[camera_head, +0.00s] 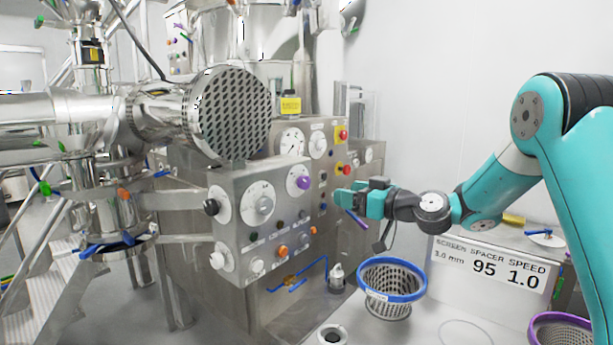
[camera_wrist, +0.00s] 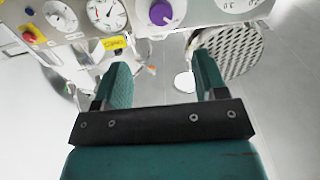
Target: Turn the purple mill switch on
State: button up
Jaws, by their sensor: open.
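The purple mill switch (camera_head: 305,183) is a round knob on a pale dial plate, on the front of the steel control panel (camera_head: 232,190). It also shows in the wrist view (camera_wrist: 160,13) at the top, ahead of the space between my fingers. I cannot tell its setting. My gripper (camera_head: 345,197) is to the right of the switch in the head view, its fingers pointing left toward the panel. In the wrist view my gripper (camera_wrist: 161,65) is open, with nothing between the fingers and a gap to the switch.
A black knob (camera_head: 211,207) and white dials share the panel. Red emergency buttons (camera_head: 343,134) sit on the panel behind. A perforated round screen (camera_head: 232,115) juts out above. A blue-rimmed basket (camera_head: 392,280) stands below my gripper, near a sign (camera_head: 490,265).

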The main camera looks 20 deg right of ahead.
aim_at(307, 183)
jog(key=p+x, duration=0.5)
jog(key=x, duration=0.7)
jog(key=shift+a+r+p, duration=0.1)
jog(key=shift+r+p, duration=0.05)
jog(key=shift+p, duration=0.25)
jog(key=shift+w+a, duration=0.25)
jog(key=shift+w, duration=0.15)
jog(key=shift+f, duration=0.2)
jog(key=c, duration=0.9)
